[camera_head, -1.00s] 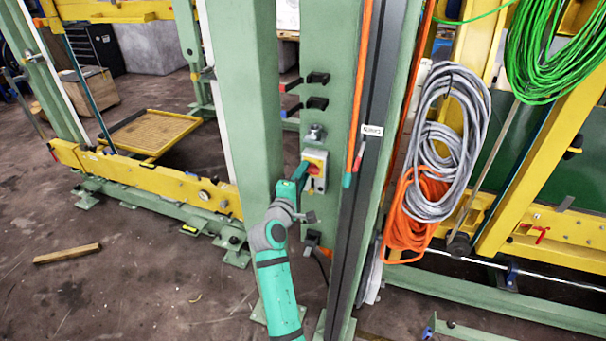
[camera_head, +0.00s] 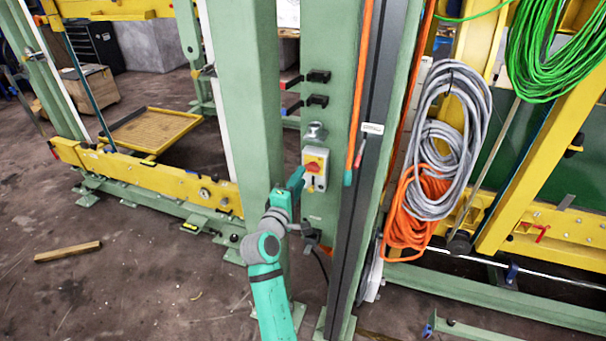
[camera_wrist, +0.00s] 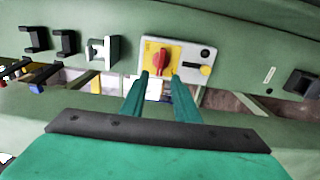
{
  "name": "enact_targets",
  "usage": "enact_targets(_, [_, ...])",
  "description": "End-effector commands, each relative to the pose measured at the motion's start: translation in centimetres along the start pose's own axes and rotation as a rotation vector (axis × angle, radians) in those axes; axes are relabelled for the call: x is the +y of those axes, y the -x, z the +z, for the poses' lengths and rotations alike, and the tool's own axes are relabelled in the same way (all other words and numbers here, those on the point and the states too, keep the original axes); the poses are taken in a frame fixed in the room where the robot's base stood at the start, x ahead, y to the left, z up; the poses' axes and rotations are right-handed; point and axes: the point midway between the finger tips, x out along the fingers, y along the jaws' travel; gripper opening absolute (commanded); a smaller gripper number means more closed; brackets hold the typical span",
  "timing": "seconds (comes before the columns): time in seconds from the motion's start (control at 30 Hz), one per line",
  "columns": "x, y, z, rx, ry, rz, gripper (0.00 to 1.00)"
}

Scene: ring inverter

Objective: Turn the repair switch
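The repair switch is a red knob (camera_wrist: 160,58) on a yellow plate (camera_wrist: 148,53). It is on a light grey box mounted on a green post. In the head view the switch (camera_head: 313,166) is at the middle, just above and right of my gripper (camera_head: 297,182). In the wrist view my gripper's (camera_wrist: 158,80) two teal fingers are apart with nothing between them. Their tips are just below the knob, on either side of its lower end. I cannot tell the exact gap in depth between tips and knob.
Black brackets (camera_wrist: 64,43) and a metal fitting (camera_wrist: 100,50) are on the post beside the switch box. A grey cable coil (camera_head: 465,130) and an orange cable (camera_head: 410,215) hang to the right. A wide green post (camera_head: 245,100) stands left of my gripper.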

Motion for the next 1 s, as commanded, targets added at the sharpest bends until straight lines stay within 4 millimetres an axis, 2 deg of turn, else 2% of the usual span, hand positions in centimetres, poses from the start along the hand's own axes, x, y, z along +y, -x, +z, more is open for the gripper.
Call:
enact_targets(0.03, [-0.1, 1.1, -0.1, 0.002, -0.001, -0.001, 0.28])
enact_targets(0.2, [-0.1, 4.1, 0.0, 0.001, -0.001, -0.001, 0.28])
enact_targets(0.4, [-0.1, 6.1, 0.0, 0.000, 0.000, -0.001, 0.28])
enact_targets(1.0, [-0.2, 6.6, 0.1, 0.000, -0.002, -0.003, 0.28])
